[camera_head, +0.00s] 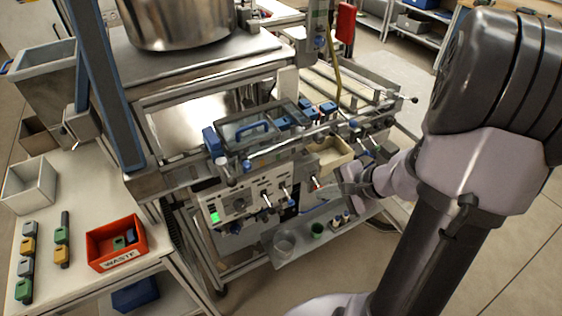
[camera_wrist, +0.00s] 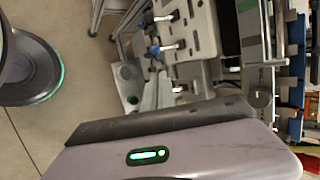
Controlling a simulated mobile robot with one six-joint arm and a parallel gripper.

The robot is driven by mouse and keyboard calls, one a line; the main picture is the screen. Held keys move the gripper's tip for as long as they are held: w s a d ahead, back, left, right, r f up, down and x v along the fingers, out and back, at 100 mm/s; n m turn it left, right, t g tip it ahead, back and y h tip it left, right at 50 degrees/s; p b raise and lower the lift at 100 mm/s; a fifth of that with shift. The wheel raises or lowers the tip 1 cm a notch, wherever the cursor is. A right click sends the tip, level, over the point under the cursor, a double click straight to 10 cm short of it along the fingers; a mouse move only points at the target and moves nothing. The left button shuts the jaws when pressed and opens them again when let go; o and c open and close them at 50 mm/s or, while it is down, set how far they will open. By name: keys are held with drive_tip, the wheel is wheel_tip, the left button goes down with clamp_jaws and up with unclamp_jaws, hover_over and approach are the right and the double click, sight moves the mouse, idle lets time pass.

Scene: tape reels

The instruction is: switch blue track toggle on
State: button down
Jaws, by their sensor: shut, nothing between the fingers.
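A pale control panel (camera_head: 250,196) sits on the front of the machine, below the blue-handled cover. Small silver toggles stick out of it. The toggle with blue at its base (camera_head: 286,196) is right of another silver toggle (camera_head: 267,200). In the wrist view the blue-marked toggle (camera_wrist: 166,48) stands near the panel's edge, beside the other toggle (camera_wrist: 167,17). I cannot tell its on or off position. My gripper (camera_head: 330,187) is shut and empty, just right of the panel. Its fingers (camera_wrist: 158,92) show close to the blue-marked toggle, seemingly apart from it.
A lit green display (camera_head: 214,217) is on the panel's left end. A low shelf (camera_head: 290,258) with a clear cup and a green cup lies beneath. A red waste bin (camera_head: 115,243) and coloured blocks are on the left table. Floor at the lower right is clear.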

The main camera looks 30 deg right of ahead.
sight(288, 197)
drive_tip(key=b+x, duration=0.3)
drive_tip(key=x, duration=0.6)
drive_tip(key=shift+a+f+b, duration=0.3)
drive_tip(key=shift+b, duration=0.05)
drive_tip(key=shift+r, duration=0.1)
